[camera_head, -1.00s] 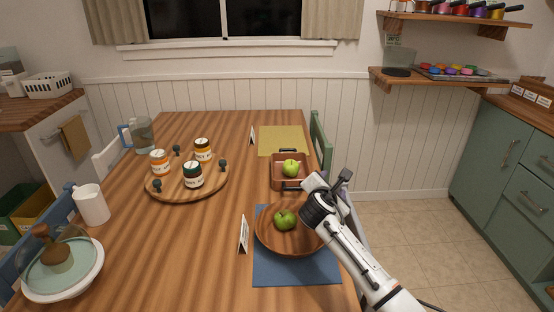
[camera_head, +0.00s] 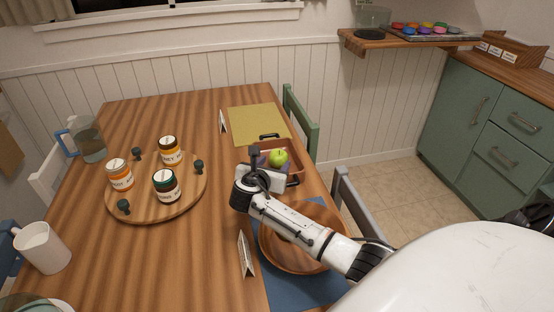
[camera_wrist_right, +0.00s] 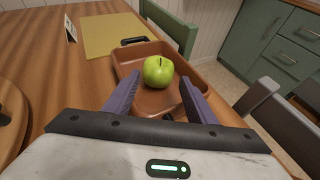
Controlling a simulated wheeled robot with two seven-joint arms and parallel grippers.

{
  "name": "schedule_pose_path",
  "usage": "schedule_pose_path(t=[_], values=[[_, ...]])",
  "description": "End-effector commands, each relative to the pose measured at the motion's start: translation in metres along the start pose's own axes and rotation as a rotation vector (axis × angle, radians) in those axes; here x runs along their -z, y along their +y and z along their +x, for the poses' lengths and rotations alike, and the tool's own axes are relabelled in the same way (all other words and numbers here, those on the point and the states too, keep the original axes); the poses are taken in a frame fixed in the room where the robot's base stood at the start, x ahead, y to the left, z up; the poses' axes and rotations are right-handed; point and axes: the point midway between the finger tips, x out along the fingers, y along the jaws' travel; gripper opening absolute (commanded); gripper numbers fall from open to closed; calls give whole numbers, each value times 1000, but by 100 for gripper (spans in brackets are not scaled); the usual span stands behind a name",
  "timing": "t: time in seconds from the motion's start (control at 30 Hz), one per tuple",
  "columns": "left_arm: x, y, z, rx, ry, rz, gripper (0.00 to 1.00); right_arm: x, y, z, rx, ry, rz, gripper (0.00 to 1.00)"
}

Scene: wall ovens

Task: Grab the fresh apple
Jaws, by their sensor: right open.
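A green apple (camera_head: 278,157) sits in a brown rectangular tray (camera_head: 297,155) with dark handles. My right gripper (camera_head: 264,168) is open at the near left side of this tray. In the right wrist view, the apple (camera_wrist_right: 158,72) lies just ahead, between the lines of the two purple fingers (camera_wrist_right: 161,84), with nothing gripped. A round brown wooden plate (camera_head: 290,262) on a blue mat (camera_head: 285,290) lies under my right forearm, which covers part of it. No apple shows on its visible part. My left gripper is not in view.
A round wooden board (camera_head: 195,190) with several jars stands left of the gripper. Small cards stand by the plate (camera_head: 244,255) and by the yellow mat (camera_head: 223,122); their text is unreadable. Chairs (camera_head: 299,122) line the table's right edge. The table's middle is clear.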

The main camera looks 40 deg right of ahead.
Motion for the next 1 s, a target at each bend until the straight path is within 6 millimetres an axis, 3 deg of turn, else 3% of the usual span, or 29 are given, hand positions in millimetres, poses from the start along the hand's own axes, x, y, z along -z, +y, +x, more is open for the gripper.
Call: schedule_pose_path(t=[0.4,0.67,0.87,1.0], values=[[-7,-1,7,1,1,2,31,0,1,50,1,-1,2,51],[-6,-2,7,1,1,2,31,0,1,53,-1,0,2,51],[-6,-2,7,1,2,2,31,0,1,53,0,0,2,21],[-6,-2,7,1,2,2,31,-1,2,53,-1,-1,2,20]])
